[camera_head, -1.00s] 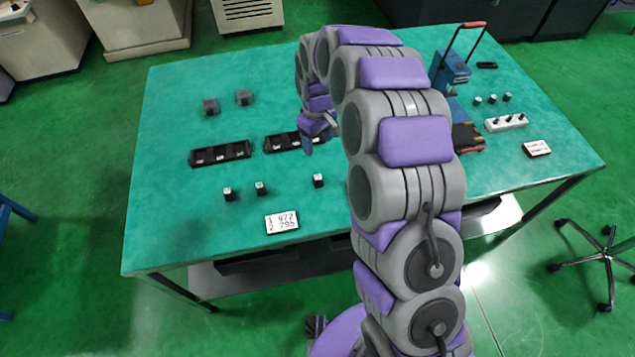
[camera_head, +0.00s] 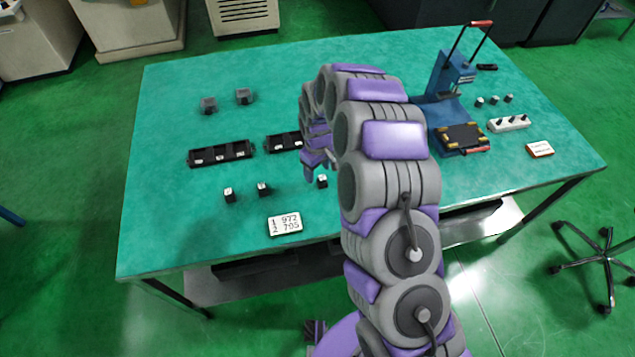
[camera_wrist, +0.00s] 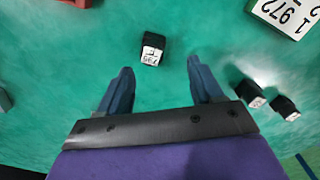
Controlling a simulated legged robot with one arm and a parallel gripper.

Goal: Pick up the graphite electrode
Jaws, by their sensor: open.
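Three small dark blocks with white number labels, which look like the graphite electrodes, stand on the green table near its front: one at left (camera_head: 229,194), one beside it (camera_head: 263,188) and one by my gripper (camera_head: 322,181). In the wrist view, one block (camera_wrist: 152,48) lies just beyond and between my fingertips, not touching them. Its label may read 795, but I cannot be sure. Two other blocks (camera_wrist: 249,94) (camera_wrist: 285,108) lie right of my right finger. My gripper (camera_wrist: 160,65) is open and empty above the table; it also shows in the head view (camera_head: 319,168).
A white card (camera_head: 285,224) reads 1 972, 2 795. Black trays (camera_head: 221,154) (camera_head: 285,142) and grey blocks (camera_head: 209,104) (camera_head: 243,96) lie behind. A blue press-like device (camera_head: 455,100) and a white strip (camera_head: 509,123) are right. The table's left part is clear.

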